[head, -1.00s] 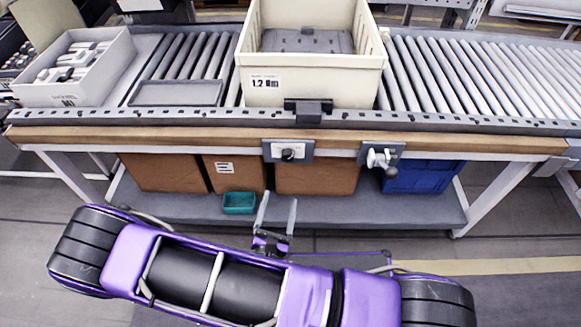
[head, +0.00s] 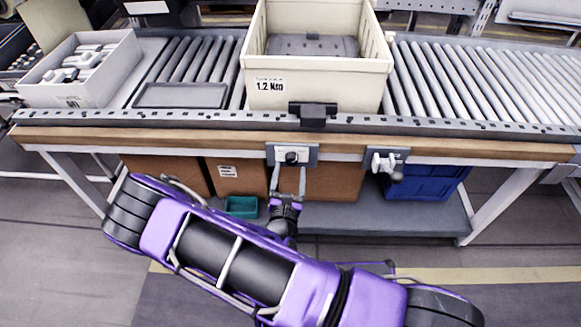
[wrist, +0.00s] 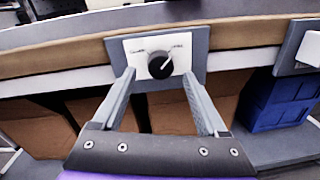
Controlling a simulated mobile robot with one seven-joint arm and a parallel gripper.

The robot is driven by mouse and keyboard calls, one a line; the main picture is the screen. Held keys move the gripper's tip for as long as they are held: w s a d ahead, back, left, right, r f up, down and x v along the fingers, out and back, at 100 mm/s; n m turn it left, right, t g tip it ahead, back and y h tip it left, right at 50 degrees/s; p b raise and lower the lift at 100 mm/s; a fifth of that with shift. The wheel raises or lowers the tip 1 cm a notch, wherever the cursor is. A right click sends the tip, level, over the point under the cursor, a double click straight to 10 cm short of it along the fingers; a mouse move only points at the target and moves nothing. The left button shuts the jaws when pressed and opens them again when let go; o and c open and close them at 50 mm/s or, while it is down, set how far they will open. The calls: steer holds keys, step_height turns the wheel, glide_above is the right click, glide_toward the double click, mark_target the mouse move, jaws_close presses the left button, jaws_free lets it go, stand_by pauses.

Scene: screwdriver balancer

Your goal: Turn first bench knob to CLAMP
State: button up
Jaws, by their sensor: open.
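The first bench knob (head: 291,157) is a round black knob on a pale plate with a grey surround, on the front edge of the bench. In the wrist view the knob (wrist: 160,66) has a white pointer line slanting up and right, toward the right-hand label. Small labels stand at upper left and upper right of it; they are too blurred to read surely. My gripper (head: 288,171) is open just in front of and below the knob. In the wrist view the two fingertips (wrist: 159,76) stand left and right of the knob, apart from it, with nothing between them.
A second control with a white handle (head: 384,162) is on the bench front to the right. A cream crate (head: 270,97) stands on the rollers above. Cardboard boxes (head: 335,182), a teal bin (head: 241,207) and a blue crate (head: 428,183) are on the shelf below.

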steer(key=shift+w+d, duration=0.1)
steer(key=shift+w, duration=1.2)
jaws_close()
